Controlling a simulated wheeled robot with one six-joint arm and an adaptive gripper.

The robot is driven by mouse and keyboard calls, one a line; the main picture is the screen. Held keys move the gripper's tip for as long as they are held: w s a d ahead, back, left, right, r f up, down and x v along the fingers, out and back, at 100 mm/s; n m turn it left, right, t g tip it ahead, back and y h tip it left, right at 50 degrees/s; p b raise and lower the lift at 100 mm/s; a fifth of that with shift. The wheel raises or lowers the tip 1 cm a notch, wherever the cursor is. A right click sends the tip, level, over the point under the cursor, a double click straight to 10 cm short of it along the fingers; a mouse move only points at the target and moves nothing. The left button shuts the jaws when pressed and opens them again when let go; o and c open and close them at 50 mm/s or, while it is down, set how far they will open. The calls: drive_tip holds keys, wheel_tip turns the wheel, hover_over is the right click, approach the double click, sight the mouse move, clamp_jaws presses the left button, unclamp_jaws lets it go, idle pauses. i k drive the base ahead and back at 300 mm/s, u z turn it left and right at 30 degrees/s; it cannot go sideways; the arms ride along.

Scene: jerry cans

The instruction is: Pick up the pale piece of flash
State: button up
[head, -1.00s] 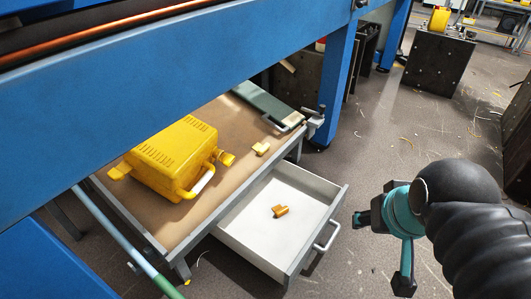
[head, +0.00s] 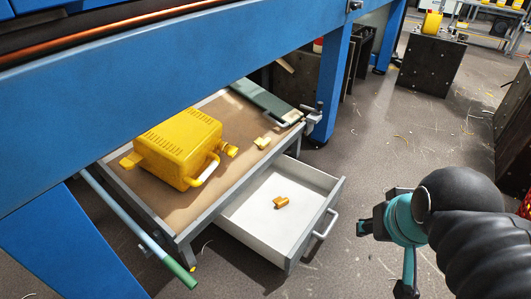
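The pale yellow piece of flash (head: 262,142) lies on the brown top of the low workbench (head: 222,111), right of the yellow jerry can (head: 178,148). The can lies on its side, with a handle and spout toward the flash. An orange-brown piece (head: 281,202) lies in the open white drawer (head: 258,222). My gripper (head: 384,256) is at the right, out over the floor, well apart from the bench and drawer. Its two dark fingers are spread wide with nothing between them.
A blue beam (head: 170,70) crosses above the bench, and a blue post (head: 333,85) stands at its back right corner. A green flat case (head: 265,103) lies at the bench's far end. A pale blue and green bar (head: 135,225) runs along the front left.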

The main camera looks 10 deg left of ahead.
sight(262, 144)
drive_tip(key=z, duration=0.6)
drive_tip(key=i, duration=1)
drive_tip(key=u, duration=0.15)
